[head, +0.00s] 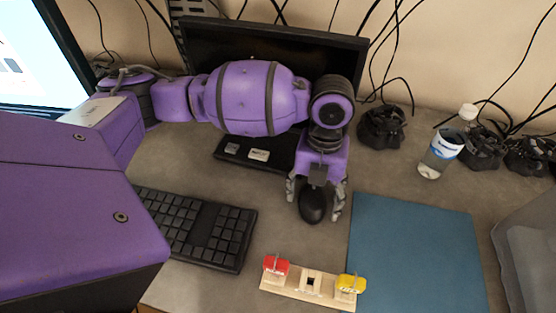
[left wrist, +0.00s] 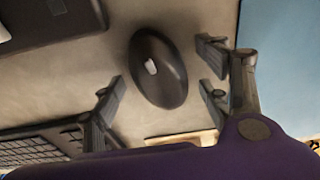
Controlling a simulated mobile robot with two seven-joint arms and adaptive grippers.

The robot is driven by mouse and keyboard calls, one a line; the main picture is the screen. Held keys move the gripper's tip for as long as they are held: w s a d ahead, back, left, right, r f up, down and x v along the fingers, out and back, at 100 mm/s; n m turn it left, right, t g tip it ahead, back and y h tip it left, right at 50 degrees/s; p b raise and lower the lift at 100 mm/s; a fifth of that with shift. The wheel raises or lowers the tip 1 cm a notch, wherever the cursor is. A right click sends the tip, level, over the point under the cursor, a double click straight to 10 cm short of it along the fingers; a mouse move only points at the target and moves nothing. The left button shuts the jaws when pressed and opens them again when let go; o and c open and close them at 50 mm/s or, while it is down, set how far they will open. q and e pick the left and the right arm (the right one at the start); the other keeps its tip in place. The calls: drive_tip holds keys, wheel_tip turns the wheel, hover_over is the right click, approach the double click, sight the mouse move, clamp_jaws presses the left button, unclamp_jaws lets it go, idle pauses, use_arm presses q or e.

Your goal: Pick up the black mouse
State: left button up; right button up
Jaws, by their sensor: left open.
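The black mouse (head: 312,207) lies on the grey desk, between the keyboard and the blue mat. It also shows in the left wrist view (left wrist: 158,68), with a small light patch on its top. My left gripper (head: 315,205) is open above the mouse, with one finger to each side of it. In the left wrist view the fingers (left wrist: 160,88) stand apart with the mouse between and just beyond their tips. I cannot tell whether they touch it. My right gripper is not in view.
A black keyboard (head: 205,230) lies to the left and a blue mat (head: 415,260) to the right. A wooden strip (head: 308,286) with red and yellow pieces lies in front. A monitor (head: 330,55), a bottle (head: 443,150) and black cable bundles (head: 382,128) stand behind.

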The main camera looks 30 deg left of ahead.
use_arm(q)
drive_tip(key=shift+w+r, duration=0.1)
drive_tip(key=c, duration=1.2)
drive_tip(key=shift+c, duration=0.2)
